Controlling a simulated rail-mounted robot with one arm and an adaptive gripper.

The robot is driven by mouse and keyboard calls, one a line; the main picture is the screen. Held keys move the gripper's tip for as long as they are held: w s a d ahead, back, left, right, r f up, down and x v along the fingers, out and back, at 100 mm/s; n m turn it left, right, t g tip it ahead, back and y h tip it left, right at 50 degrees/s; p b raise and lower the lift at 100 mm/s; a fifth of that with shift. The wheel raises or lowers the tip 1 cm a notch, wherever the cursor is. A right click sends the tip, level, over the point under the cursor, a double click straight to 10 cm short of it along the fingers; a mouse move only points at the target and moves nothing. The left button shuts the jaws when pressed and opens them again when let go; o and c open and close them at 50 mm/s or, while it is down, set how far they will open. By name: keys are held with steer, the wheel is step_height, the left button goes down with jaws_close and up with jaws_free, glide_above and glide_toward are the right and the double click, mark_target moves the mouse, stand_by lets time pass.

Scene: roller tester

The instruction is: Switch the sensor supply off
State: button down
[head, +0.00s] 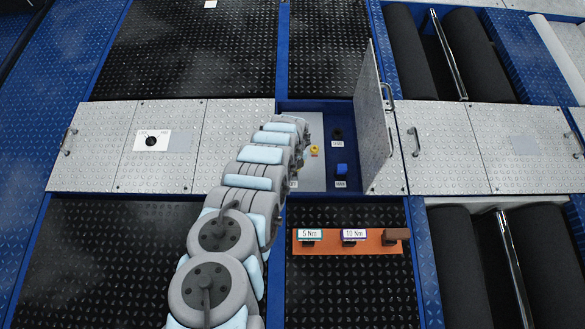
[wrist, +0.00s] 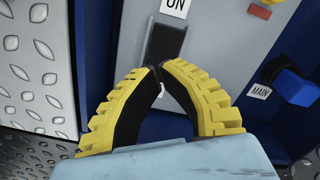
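My gripper (wrist: 157,69) is seen from behind in the wrist view, its yellow-backed fingers drawn together at the tips. Just beyond the tips is a dark rectangular slot or switch (wrist: 165,42) on a grey panel, under a white label (wrist: 175,7) reading "UN". Whether the tips touch it I cannot tell. In the head view my arm hides the gripper and the left part of the open compartment (head: 326,105). No label legibly names the sensor supply. A blue knob (head: 341,169), also in the wrist view (wrist: 297,88), has a label (wrist: 259,91) reading "MAIN".
A yellow-and-red control (head: 314,150) and a black knob (head: 337,133) sit in the compartment. Its raised lid (head: 378,130) stands along the right side. Another black knob (head: 151,141) is on the left plate. An orange strip (head: 330,247) with labelled blocks lies in front.

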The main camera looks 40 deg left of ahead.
steer(key=shift+w+d+f, duration=0.1)
steer(key=shift+w+f, duration=0.1)
steer(key=shift+f, duration=0.45)
steer(key=shift+s+f, duration=0.1)
steer(key=shift+f, duration=0.2)
stand_by(0.4)
steer(key=shift+r, duration=0.1)
steer(key=shift+r+p, duration=3.3)
steer(key=shift+r, duration=0.15)
